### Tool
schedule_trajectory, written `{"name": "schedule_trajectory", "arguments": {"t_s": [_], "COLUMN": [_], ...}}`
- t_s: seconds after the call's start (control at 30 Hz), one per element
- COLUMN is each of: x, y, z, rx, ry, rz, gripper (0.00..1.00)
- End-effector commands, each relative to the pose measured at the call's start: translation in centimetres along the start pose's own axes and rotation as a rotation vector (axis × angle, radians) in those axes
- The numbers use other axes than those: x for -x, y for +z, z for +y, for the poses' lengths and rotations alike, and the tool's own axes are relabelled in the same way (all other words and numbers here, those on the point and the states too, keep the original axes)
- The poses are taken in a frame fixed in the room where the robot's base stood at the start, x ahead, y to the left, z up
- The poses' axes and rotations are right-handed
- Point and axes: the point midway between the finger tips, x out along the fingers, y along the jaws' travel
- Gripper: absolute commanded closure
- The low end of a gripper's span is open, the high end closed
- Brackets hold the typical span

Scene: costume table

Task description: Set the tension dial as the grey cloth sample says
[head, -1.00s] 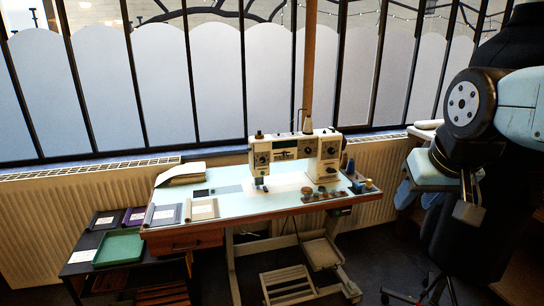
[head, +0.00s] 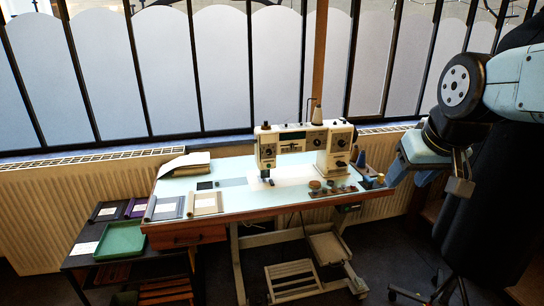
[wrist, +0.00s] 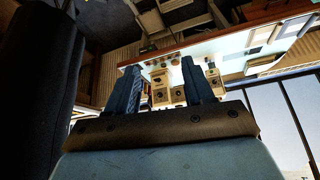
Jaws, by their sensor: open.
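A cream sewing machine (head: 297,138) stands on the pale table, with dark dials on its left head and right column. I cannot tell which one is the tension dial, nor read its setting. A grey cloth sample (head: 164,208) with a dark edge lies at the table's front left; any marking on it is too small to read. My gripper (head: 460,176) is in the air right of the table, well apart from the machine. In the wrist view my gripper (wrist: 162,84) is open and empty, with the machine (wrist: 170,88) upside down beyond its fingers.
A cream sample (head: 205,203) lies beside the grey one. A low black side table holds dark and purple samples and a green tray (head: 120,242). A black dress form (head: 490,190) is at the right.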

Motion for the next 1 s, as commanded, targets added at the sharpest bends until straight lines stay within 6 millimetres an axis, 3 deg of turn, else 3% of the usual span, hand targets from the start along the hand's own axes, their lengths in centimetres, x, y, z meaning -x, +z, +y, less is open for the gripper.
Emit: {"name": "schedule_trajectory", "arguments": {"t_s": [0.2, 0.5, 1.0], "x": [-5.2, -13.3, -27.6], "y": [-4.2, -8.8, -12.9], "z": [0.7, 1.6, 3.0], "rx": [0.122, 0.301, 0.672], "ry": [-0.045, -0.042, 0.105], "rz": [-0.007, -0.005, -0.027], "gripper": [0.48, 0.48, 0.48]}}
